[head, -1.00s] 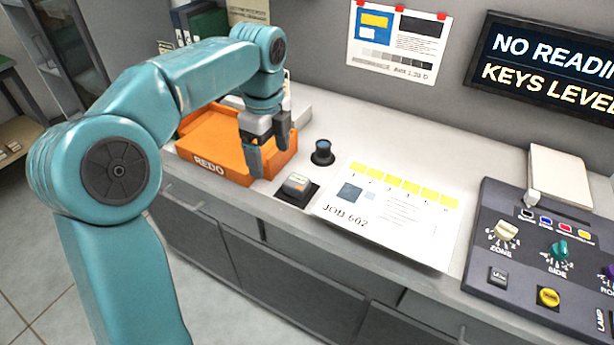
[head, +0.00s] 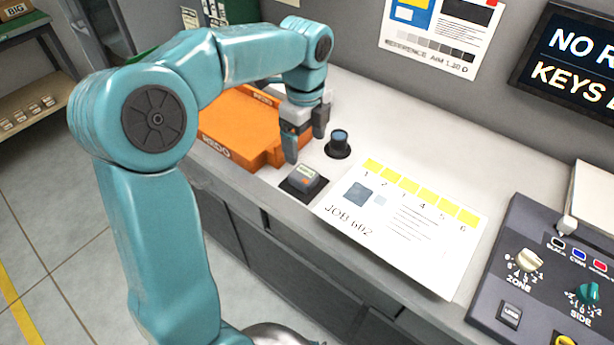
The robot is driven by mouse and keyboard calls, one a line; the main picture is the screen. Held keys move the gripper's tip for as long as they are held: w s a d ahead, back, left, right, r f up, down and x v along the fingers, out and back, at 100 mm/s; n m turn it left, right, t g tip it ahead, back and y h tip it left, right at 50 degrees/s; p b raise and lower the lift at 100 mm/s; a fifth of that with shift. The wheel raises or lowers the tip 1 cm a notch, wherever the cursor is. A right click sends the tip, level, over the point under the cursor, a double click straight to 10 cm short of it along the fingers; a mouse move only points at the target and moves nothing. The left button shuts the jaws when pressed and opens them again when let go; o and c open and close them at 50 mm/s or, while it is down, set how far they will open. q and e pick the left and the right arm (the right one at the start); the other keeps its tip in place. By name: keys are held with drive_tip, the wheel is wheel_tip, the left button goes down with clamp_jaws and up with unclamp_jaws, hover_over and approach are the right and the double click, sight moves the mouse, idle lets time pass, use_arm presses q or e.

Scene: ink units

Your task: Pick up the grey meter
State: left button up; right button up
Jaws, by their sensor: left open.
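The grey meter (head: 306,178) is a small boxy device with a pale display and an orange-marked front. It sits on a dark square pad (head: 293,193) near the counter's front edge. My right gripper is not in view.
An orange REDO tray (head: 225,150) lies left of the gripper. A dark round loupe-like object (head: 338,144) stands behind the meter. A JOB 602 sheet (head: 405,225) lies to the right, then a control console (head: 545,270). A dark display (head: 575,65) hangs on the wall.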

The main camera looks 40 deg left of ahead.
use_arm(q)
hover_over(304, 173)
wheel_tip(304, 173, down, 5)
drive_tip(key=shift+s+d+f, duration=0.1)
drive_tip(key=shift+s+f, duration=0.05)
drive_tip(key=shift+f, duration=0.05)
drive_tip(key=shift+d+f, duration=0.1)
drive_tip(key=shift+f, duration=0.35)
drive_tip(key=f, duration=0.4)
drive_tip(key=shift+a, duration=0.25)
drive_tip(key=shift+d+f, duration=0.1)
drive_tip(key=shift+f, duration=0.4)
drive_tip(key=c, duration=1.1)
drive_tip(key=shift+r, duration=0.15)
